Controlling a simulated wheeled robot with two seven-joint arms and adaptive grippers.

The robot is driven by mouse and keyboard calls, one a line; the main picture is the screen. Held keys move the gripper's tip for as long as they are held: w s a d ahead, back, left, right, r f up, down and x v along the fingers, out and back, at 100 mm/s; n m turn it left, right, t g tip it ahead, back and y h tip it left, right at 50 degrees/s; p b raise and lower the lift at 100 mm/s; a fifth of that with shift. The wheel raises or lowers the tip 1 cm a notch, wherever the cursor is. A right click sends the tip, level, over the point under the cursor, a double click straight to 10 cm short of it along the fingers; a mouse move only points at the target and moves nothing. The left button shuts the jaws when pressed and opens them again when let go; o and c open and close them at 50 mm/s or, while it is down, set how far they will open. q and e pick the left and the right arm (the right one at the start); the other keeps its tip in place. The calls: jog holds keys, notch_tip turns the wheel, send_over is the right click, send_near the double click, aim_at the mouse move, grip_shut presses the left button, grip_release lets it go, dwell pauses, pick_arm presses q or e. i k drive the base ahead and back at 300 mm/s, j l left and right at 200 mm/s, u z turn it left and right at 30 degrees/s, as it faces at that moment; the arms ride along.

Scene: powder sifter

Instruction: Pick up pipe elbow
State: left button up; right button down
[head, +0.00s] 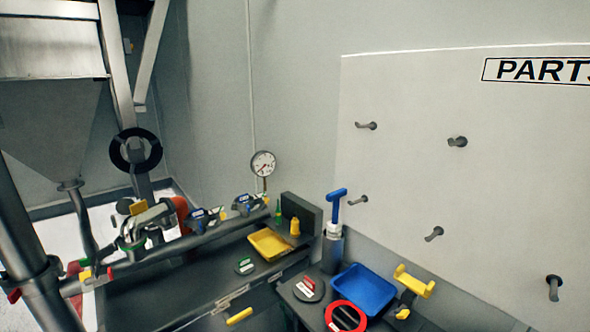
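I cannot single out the pipe elbow with certainty. A curved grey metal piece (152,216) with yellow and green parts around it sits at the left end of the dark bench, among pipework, and looks most like an elbow. A long grey pipe (205,236) runs beside it along the bench. Neither of my grippers can be made out in the head view.
The dark bench (160,290) holds a yellow tray (270,243). At its right are a blue tray (363,289), a red ring (345,317), a blue-handled tool (336,208) and a yellow holder (413,281). A pegboard (480,150) with empty pegs hangs behind. A hopper (55,115) stands left.

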aim_at(143, 216)
jog(key=u, duration=1.5)
